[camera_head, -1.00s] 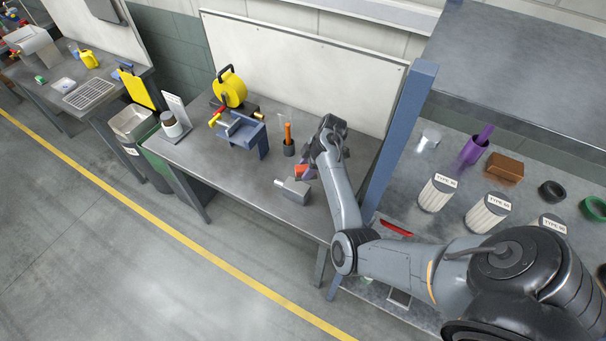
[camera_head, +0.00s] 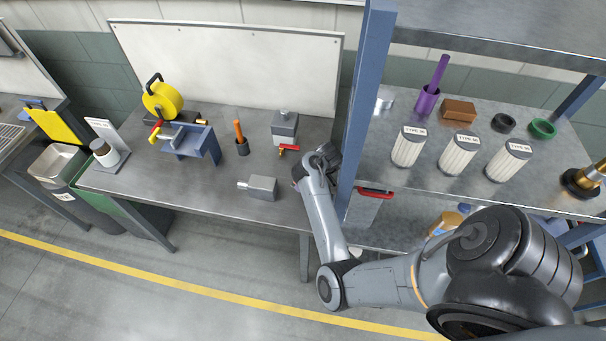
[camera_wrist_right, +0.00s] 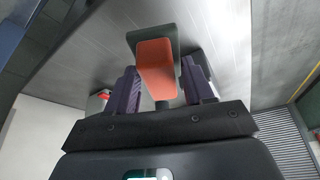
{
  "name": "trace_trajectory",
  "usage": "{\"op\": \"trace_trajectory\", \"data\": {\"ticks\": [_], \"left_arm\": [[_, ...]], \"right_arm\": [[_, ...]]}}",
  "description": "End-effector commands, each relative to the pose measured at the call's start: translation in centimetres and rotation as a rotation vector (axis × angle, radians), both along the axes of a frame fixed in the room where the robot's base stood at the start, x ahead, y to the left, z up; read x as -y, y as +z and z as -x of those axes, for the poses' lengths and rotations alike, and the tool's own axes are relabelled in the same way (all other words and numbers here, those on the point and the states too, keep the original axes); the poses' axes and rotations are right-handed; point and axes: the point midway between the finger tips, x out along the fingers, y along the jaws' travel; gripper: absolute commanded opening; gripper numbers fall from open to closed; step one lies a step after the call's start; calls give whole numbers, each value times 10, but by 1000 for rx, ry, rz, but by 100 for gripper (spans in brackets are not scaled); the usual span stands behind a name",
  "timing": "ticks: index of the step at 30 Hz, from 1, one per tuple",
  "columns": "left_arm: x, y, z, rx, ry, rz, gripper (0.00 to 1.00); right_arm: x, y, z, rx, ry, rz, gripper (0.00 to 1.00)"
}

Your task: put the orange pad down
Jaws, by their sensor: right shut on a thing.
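The orange pad (camera_wrist_right: 156,68), with a grey-green backing, is held between the two purple fingers of my right gripper (camera_wrist_right: 160,88) in the right wrist view. In the head view my right gripper (camera_head: 308,168) is by the right end of the workbench (camera_head: 215,190), close to the blue post. There the hand and arm hide the pad, so its height above any surface cannot be told. My left gripper is in neither view.
A grey block (camera_head: 262,187) and a grey unit with a red-handled valve (camera_head: 285,125) stand left of my arm. The blue post (camera_head: 366,100) is close on the right. Filter cartridges (camera_head: 459,155) stand on the shelf beyond. The bench front is mostly clear.

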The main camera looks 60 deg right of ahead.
Motion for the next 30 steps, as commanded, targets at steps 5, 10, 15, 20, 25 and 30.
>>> {"op": "trace_trajectory", "data": {"ticks": [5, 10, 15, 20, 25, 30], "left_arm": [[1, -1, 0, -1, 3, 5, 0], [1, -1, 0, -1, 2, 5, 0], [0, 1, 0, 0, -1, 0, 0], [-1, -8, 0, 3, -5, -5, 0], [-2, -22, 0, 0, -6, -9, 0], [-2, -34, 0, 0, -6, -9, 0]], "right_arm": [[0, -2, 1, 1, 2, 1, 24], [0, -2, 1, 1, 2, 0, 24], [0, -1, 1, 0, 4, 0, 24], [0, -13, 1, 0, 3, -1, 24], [0, -28, 1, 0, 4, -1, 24], [0, -41, 1, 0, 3, -1, 24]]}}
